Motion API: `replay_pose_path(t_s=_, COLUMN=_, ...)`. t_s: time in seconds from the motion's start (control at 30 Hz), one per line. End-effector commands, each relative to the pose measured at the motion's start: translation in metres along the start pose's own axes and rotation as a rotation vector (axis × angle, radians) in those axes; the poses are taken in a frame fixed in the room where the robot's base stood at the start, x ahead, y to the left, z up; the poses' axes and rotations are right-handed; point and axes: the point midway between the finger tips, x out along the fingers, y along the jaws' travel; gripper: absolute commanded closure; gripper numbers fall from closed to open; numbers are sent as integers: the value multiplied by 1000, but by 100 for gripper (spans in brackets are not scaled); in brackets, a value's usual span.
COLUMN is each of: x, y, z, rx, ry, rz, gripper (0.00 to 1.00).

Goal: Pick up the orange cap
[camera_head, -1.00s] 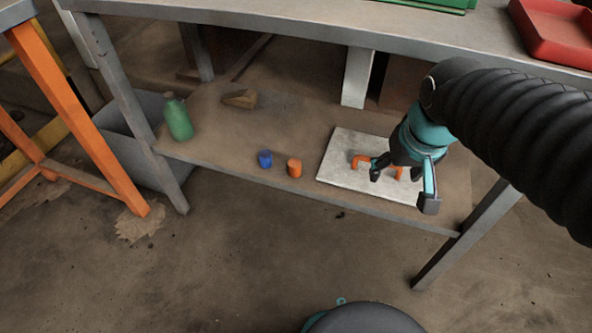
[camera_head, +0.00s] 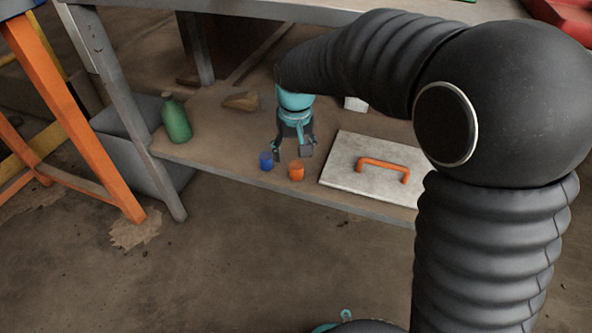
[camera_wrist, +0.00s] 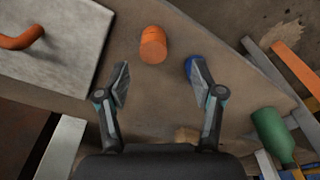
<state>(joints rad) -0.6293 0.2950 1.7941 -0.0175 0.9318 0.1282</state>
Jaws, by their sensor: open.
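The orange cap (camera_head: 296,171) is a small cylinder on the lower shelf, near its front edge. It also shows in the wrist view (camera_wrist: 153,45), ahead of my fingertips and roughly between their lines. The blue cap (camera_head: 266,160) stands just left of it; in the wrist view it (camera_wrist: 190,66) is partly hidden behind one finger. My gripper (camera_head: 291,154) points down over the shelf, just behind the two caps. Its fingers are spread in the wrist view (camera_wrist: 160,76), with nothing between them.
A pale slab (camera_head: 345,182) with an orange handle (camera_head: 384,167) lies right of the orange cap. A green bottle (camera_head: 176,120) stands at the left, and a brown block (camera_head: 240,101) lies behind. The upper tabletop (camera_head: 240,8) is overhead. Table legs flank the shelf.

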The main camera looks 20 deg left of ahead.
Motion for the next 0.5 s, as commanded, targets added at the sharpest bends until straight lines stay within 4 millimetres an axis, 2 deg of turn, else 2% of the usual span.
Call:
replay_pose_path(t_s=0.1, x=14, y=1, z=1, rx=0, ry=-3, rz=1, gripper=33)
replay_pose_path(t_s=0.33, x=31, y=4, z=0, rx=0, ry=-3, rz=1, gripper=33)
replay_pose_path(t_s=0.5, x=56, y=9, z=-1, rx=0, ry=-4, rz=0, gripper=33)
